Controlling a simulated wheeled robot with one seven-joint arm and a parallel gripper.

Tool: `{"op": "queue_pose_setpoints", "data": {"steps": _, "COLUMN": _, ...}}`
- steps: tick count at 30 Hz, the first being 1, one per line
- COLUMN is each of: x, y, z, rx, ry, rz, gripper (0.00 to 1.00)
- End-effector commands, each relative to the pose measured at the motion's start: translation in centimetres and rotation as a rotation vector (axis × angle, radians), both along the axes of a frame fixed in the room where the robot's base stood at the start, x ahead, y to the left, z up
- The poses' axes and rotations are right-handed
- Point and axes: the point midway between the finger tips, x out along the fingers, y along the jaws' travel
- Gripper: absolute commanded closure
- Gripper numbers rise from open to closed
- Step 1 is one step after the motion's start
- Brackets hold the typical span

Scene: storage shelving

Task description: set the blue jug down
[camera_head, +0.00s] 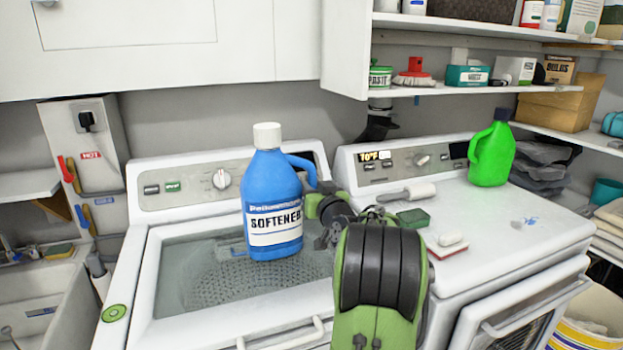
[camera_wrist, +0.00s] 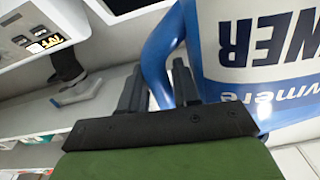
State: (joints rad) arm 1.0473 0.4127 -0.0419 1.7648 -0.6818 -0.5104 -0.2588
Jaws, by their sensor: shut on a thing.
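The blue jug (camera_head: 272,190) has a white cap and a label reading SOFTENER. It is upright in front of the left washer's glass lid (camera_head: 205,275) in the head view. I cannot tell whether its base touches the lid. My gripper (camera_head: 314,205) is at the jug's right side, shut on its handle. In the wrist view the blue jug (camera_wrist: 225,50) fills the right side, and its curved handle (camera_wrist: 160,62) passes between the fingers of my gripper (camera_wrist: 160,90). My arm hides part of the washer fronts.
The right machine's white top (camera_head: 500,225) holds a green jug (camera_head: 492,155), a green sponge (camera_head: 413,218), a brush (camera_head: 408,193) and a red-and-white sponge (camera_head: 445,248). Its middle is mostly clear. A shelf (camera_head: 470,90) with supplies overhangs the back. A sink (camera_head: 45,300) is at left.

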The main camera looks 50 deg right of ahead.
Motion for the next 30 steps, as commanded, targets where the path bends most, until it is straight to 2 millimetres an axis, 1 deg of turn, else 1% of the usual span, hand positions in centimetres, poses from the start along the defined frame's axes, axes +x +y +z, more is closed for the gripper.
{"op": "queue_pose_setpoints", "data": {"steps": 3, "x": 0.06, "y": 0.15, "z": -0.77, "rx": -0.003, "ry": -0.016, "rz": 0.004, "gripper": 1.00}}
{"op": "queue_pose_setpoints", "data": {"steps": 9, "x": 0.07, "y": 0.15, "z": -0.60, "rx": -0.004, "ry": -0.016, "rz": 0.003, "gripper": 1.00}}
{"op": "queue_pose_setpoints", "data": {"steps": 13, "x": 0.06, "y": 0.14, "z": -0.86, "rx": -0.005, "ry": -0.016, "rz": 0.003, "gripper": 1.00}}
{"op": "queue_pose_setpoints", "data": {"steps": 14, "x": 0.00, "y": 0.02, "z": -1.39, "rx": 0.000, "ry": -0.001, "rz": 0.000, "gripper": 0.66}}
{"op": "queue_pose_setpoints", "data": {"steps": 18, "x": 0.03, "y": 0.06, "z": -1.32, "rx": -0.001, "ry": -0.001, "rz": 0.002, "gripper": 0.44}}
{"op": "queue_pose_setpoints", "data": {"steps": 27, "x": 0.08, "y": 0.13, "z": -1.28, "rx": 0.000, "ry": -0.003, "rz": 0.004, "gripper": 0.43}}
{"op": "queue_pose_setpoints", "data": {"steps": 30, "x": 0.09, "y": 0.13, "z": -0.97, "rx": 0.000, "ry": -0.003, "rz": 0.004, "gripper": 0.43}}
